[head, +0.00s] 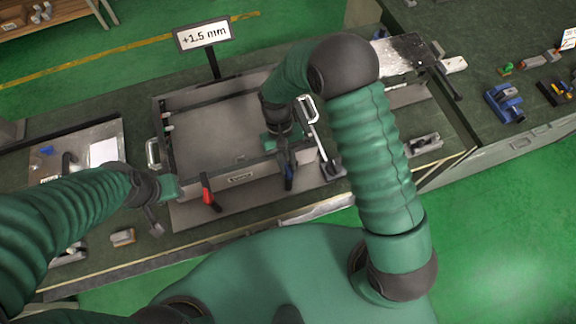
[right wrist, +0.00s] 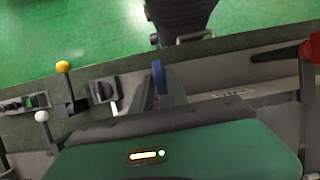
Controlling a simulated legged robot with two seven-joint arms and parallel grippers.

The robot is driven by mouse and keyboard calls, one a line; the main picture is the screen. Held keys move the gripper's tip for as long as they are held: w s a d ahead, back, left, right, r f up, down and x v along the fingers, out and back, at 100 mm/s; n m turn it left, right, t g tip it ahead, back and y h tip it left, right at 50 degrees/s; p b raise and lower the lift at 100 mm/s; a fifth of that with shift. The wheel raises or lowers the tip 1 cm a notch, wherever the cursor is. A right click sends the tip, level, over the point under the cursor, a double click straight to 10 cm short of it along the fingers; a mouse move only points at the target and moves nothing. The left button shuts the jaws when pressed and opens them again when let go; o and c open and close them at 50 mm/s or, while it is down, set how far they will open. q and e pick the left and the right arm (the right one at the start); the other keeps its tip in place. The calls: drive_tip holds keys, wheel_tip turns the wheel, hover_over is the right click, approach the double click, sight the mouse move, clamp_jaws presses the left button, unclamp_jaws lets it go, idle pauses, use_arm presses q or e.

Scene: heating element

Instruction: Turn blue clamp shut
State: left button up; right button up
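The blue clamp (head: 289,183) is on the front side of the grey box-like fixture (head: 215,187), right of its middle. My right gripper (head: 287,160) reaches down over the clamp. In the right wrist view the blue handle (right wrist: 158,77) stands between the two fingertips (right wrist: 159,88). Whether the fingers press on it cannot be told. The clamp's lower parts are hidden. My left gripper (head: 157,218) hangs near the fixture's left front corner, apart from the clamp; whether it is open cannot be told.
A red-handled clamp (head: 207,192) is left of the blue one and also shows in the right wrist view (right wrist: 307,50). A yellow-knobbed lever (right wrist: 63,67) and a white-knobbed lever (right wrist: 42,117) stand nearby. A "+1.5 mm" sign (head: 203,34) stands behind the fixture.

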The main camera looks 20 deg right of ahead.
drive_tip(key=shift+o, duration=1.2)
drive_tip(key=shift+f, duration=0.1)
use_arm(q)
drive_tip(key=shift+w+f, duration=0.1)
drive_tip(key=shift+w, duration=0.2)
